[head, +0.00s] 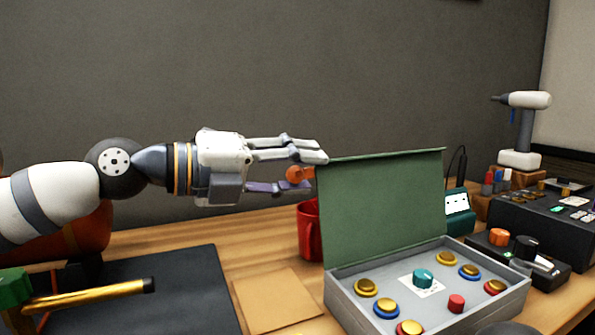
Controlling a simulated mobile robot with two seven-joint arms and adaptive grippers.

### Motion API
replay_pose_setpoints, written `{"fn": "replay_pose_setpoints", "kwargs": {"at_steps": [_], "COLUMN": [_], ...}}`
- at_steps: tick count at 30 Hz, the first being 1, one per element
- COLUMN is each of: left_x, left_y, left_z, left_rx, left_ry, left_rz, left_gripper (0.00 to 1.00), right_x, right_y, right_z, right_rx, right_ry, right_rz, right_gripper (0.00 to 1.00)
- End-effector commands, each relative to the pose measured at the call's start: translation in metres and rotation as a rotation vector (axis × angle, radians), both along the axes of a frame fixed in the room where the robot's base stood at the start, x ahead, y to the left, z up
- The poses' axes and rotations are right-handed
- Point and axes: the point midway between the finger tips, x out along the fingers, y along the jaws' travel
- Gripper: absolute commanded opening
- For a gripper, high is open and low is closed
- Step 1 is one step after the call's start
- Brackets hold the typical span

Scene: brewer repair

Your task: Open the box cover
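The grey box (343,292) stands on the wooden table at the right of centre. Its green cover (382,208) stands raised, roughly upright along the back edge, so the inside is exposed. Gold, blue and red buttons and a teal knob (423,279) show inside. My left gripper (315,171) reaches in from the left, with its fingertips at the cover's upper left corner. Its fingers are apart, and I cannot tell whether they touch the cover. My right gripper is not in view.
A red mug (309,232) stands left of the cover, with an orange thing (297,174) above it by my fingers. A brown pad (275,297) and a dark mat (160,295) lie to the left. Dark control boxes (545,228) and a white drill-like tool (525,100) stand at right.

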Motion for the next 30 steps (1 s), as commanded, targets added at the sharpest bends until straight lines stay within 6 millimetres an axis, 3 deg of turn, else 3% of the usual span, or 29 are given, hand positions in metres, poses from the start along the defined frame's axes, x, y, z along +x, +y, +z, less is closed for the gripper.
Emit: {"fn": "replay_pose_setpoints", "kwargs": {"at_steps": [5,12,18,30], "left_x": [-0.003,-0.026,-0.04,-0.045], "left_y": [0.01,0.068,0.103,0.11], "left_z": [-0.001,0.007,0.013,0.014], "left_rx": [0.0,0.001,0.0,0.0], "left_ry": [0.003,0.002,0.001,0.0], "left_rz": [0.002,0.004,0.002,-0.001], "left_gripper": [0.41,0.41,0.41,0.41], "right_x": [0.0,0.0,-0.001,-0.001], "right_y": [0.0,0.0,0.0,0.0], "right_z": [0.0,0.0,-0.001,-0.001], "right_rx": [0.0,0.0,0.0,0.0], "right_ry": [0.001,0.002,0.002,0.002], "right_rz": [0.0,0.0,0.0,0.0], "right_gripper": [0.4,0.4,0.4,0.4]}}
